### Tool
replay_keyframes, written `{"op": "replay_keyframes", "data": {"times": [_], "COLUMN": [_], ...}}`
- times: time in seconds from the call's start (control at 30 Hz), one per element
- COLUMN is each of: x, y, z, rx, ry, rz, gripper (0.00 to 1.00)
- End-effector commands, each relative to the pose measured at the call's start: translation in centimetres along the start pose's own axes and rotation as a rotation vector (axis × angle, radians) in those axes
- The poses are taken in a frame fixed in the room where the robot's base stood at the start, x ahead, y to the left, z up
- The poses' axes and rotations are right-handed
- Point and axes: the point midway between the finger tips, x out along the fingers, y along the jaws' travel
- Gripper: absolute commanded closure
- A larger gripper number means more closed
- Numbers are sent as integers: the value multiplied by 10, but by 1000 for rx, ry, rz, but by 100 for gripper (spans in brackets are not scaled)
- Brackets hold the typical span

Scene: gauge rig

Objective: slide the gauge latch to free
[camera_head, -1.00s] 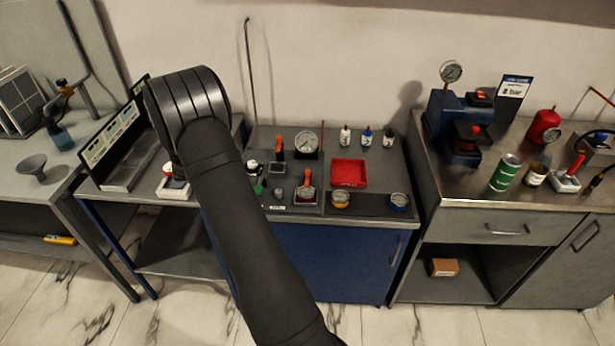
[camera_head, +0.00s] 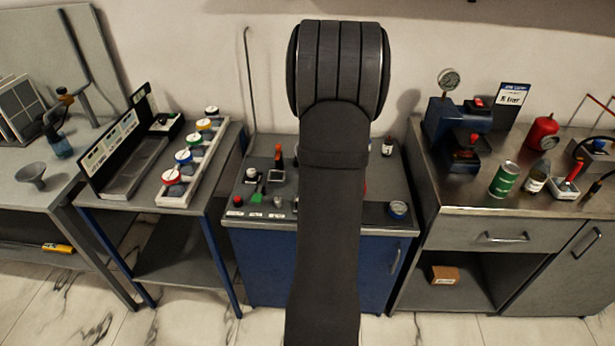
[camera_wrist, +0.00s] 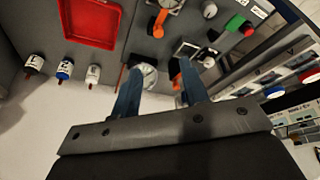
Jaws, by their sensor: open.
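My gripper (camera_wrist: 160,66) shows in the wrist view with two blue fingers apart and nothing clamped between them. A round gauge (camera_wrist: 149,76) shows beyond and between the fingers, partly hidden by them. An orange handle (camera_wrist: 178,78) by a square dark holder (camera_wrist: 188,48) is close to the right finger; contact cannot be told. It also shows in the head view (camera_head: 278,153). A second orange handle (camera_wrist: 160,20) stands beside a dial (camera_wrist: 171,4) at the top edge. I cannot tell which handle is the latch or its position. My arm hides the gripper in the head view.
A red tray (camera_wrist: 93,22) and several small bottles (camera_wrist: 65,68) are left of the fingers in the wrist view. A green piece (camera_wrist: 235,24) lies to the right.

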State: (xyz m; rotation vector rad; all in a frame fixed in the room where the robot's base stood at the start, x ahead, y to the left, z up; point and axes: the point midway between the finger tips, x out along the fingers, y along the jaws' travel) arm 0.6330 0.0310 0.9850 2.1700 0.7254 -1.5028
Motion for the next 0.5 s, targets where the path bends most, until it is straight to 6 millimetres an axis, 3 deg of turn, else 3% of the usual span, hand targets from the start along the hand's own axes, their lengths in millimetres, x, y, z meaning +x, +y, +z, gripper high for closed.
{"op": "replay_keyframes", "data": {"times": [0.1,0.23,0.5], "x": [-9,-2,48], "y": [8,8,6], "z": [1,0,-2], "rx": [44,52,50], "ry": [38,45,42], "rz": [-13,-18,-19], "gripper": [59,59,59]}}
